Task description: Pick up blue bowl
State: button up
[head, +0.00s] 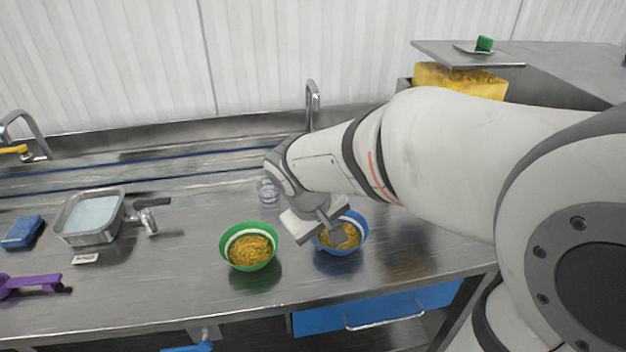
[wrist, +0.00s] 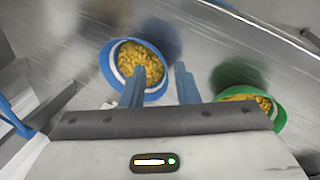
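The blue bowl (head: 363,224) holds yellow-orange grains and stands upright on the steel counter, partly hidden by my gripper (head: 332,224) in the head view. In the wrist view the blue bowl (wrist: 155,95) is at the upper left, with the grains in it. My gripper (wrist: 160,68) is open there, its two fingers apart. The left finger overlaps the bowl's inside and the right finger is just outside its right side, so the rim lies between them in the picture. I cannot tell whether either finger touches the bowl.
A green bowl (head: 226,248) of similar grains stands just left of the blue one; it also shows in the wrist view (wrist: 279,120). A clear glass (head: 268,192) is behind. A metal container (head: 90,236), blue sponge (head: 22,232) and purple scoop (head: 30,281) lie farther left.

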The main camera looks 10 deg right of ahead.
jog(key=w+a+f+n+h, duration=0.1)
jog(key=w+a+f+n, duration=0.1)
jog(key=w+a, duration=0.15)
jog(key=shift+t, duration=0.3)
jog(key=x, duration=0.3)
jog(key=d+x, duration=0.1)
jog(key=x, duration=0.3)
jog(key=shift+d, duration=0.25)
jog(key=shift+r, duration=0.1)
jog(key=shift+c, duration=0.2)
grip_shut()
